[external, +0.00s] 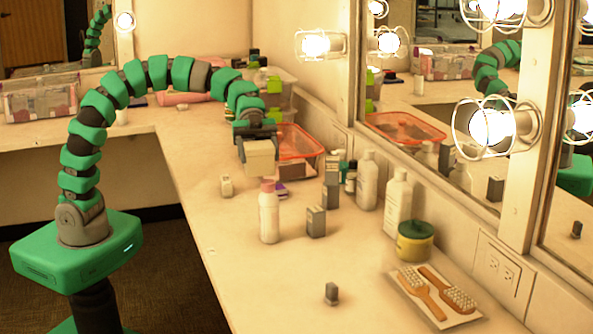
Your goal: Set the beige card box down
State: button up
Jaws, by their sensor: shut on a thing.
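My gripper (255,134) is at the end of my green segmented arm, above the counter. It is shut on the beige card box (261,160), which hangs below it. The box is in front of the orange-rimmed clear tray (303,151) in the picture. I cannot tell the exact gap between the box and the counter (215,220).
Two brushes lie on a tray (446,312) at the front right. Bare counter lies left of the bottle. Mirrors line the right.

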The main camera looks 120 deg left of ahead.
jog(key=w+d+r+n+t+y, duration=0.3)
jog(key=w+d+n+t+y, duration=0.35)
jog(key=w+d, duration=0.6)
jog(key=s+d+f+n+g+y+p, duration=0.25)
jog(key=s+f+n+y, duration=0.35)
jog(key=s+n+y, duration=0.35)
jog(key=s+a+n+g+y, duration=0.2)
jog(key=s+a+n+y, duration=0.15)
jog(key=s, duration=0.65)
notch_tip(320, 180, down, 10)
jog(key=shift+g+y, duration=0.3)
jog(key=shift+y, duration=0.15)
jog(key=w, duration=1)
jog(key=w+f, duration=0.1)
jog(key=w, duration=0.4)
jog(key=shift+w+d+f+b, duration=0.1)
jog(key=shift+w+d+b, duration=0.05)
jog(key=shift+b, duration=0.2)
jog(key=shift+w+f+b, duration=0.1)
jog(key=shift+f+b, duration=0.9)
jog(key=shift+f, duration=0.9)
jog(key=shift+r, duration=0.1)
